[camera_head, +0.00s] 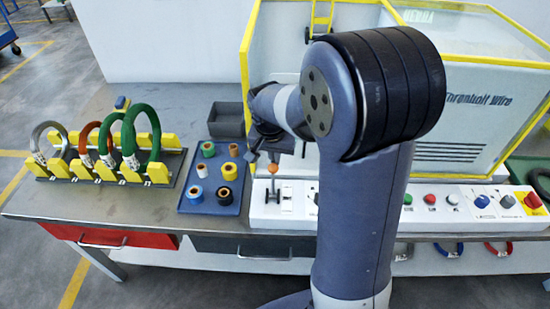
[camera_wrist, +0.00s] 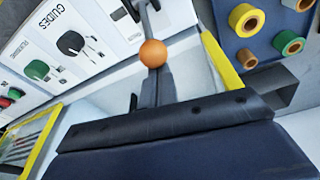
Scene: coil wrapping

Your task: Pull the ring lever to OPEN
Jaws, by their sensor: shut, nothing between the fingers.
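The ring lever shows as an orange ball knob (camera_head: 272,168) on a short stem, standing up from the left end of the white control panel (camera_head: 262,222). In the wrist view the orange knob (camera_wrist: 153,53) sits right at the tips of my gripper (camera_wrist: 160,76). My gripper (camera_head: 268,150) is just above the knob in the head view, partly hidden by my arm. Its fingers are shut with nothing between them. I cannot tell whether they touch the knob. Lever position labels are not readable.
Left of the lever, a blue tray (camera_head: 212,205) holds several tape rolls, with a grey bin (camera_head: 227,120) behind. A yellow rack (camera_head: 60,165) holds coils further left. A yellow-framed machine (camera_head: 480,75) stands behind. Buttons and knobs, including a red button (camera_head: 430,199), line the panel right of my arm.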

